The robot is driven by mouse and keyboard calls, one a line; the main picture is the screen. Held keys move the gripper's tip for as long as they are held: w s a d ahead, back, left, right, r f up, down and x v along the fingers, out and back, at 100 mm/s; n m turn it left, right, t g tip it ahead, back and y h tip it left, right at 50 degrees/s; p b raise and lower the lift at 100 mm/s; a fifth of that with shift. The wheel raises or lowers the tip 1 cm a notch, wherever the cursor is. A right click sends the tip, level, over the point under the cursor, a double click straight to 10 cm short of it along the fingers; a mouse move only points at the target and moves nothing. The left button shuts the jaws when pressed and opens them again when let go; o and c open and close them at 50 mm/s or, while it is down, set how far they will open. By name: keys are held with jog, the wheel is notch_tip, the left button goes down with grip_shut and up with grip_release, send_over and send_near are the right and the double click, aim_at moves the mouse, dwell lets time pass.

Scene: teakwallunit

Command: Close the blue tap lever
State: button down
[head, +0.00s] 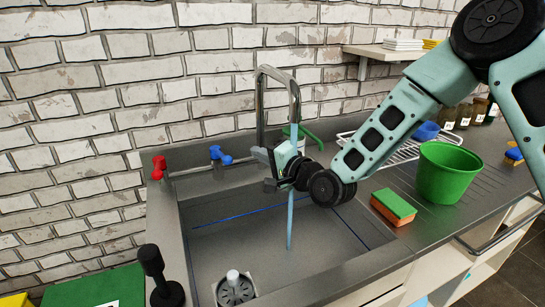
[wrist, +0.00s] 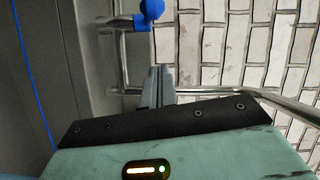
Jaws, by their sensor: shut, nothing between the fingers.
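The blue tap lever (head: 220,156) stands at the back edge of the sink, left of the tall metal spout (head: 262,105). In the wrist view the blue lever (wrist: 151,10) shows at the top, with a round knob on a short blue body. A light-blue stream (head: 290,220) runs down from the spout into the sink. My gripper (head: 257,154) is over the back of the sink, to the right of the lever and apart from it. Its fingers (wrist: 159,72) are shut and empty and point towards the lever.
A red tap lever (head: 159,168) stands left of the blue one. The spout's pipe (wrist: 290,105) passes close beside my gripper. A green bucket (head: 447,172) and a sponge (head: 393,206) stand on the counter at right. A black-handled plunger-like object (head: 156,270) stands front left.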

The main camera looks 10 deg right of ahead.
jog(key=shift+w+a+f+p, duration=0.15)
jog(key=shift+a+p, duration=0.05)
jog(key=shift+a, duration=0.75)
jog(key=shift+w+a+f+p, duration=0.1)
jog(key=shift+a+f+p, duration=0.15)
jog(key=shift+a, duration=0.7)
jog(key=shift+w+a+f+p, duration=0.1)
jog(key=shift+w+a+p, duration=0.1)
jog(key=shift+a, duration=0.75)
jog(key=shift+s+a+b, duration=0.3)
jog(key=shift+a+b, duration=0.2)
jog(key=shift+a, duration=0.05)
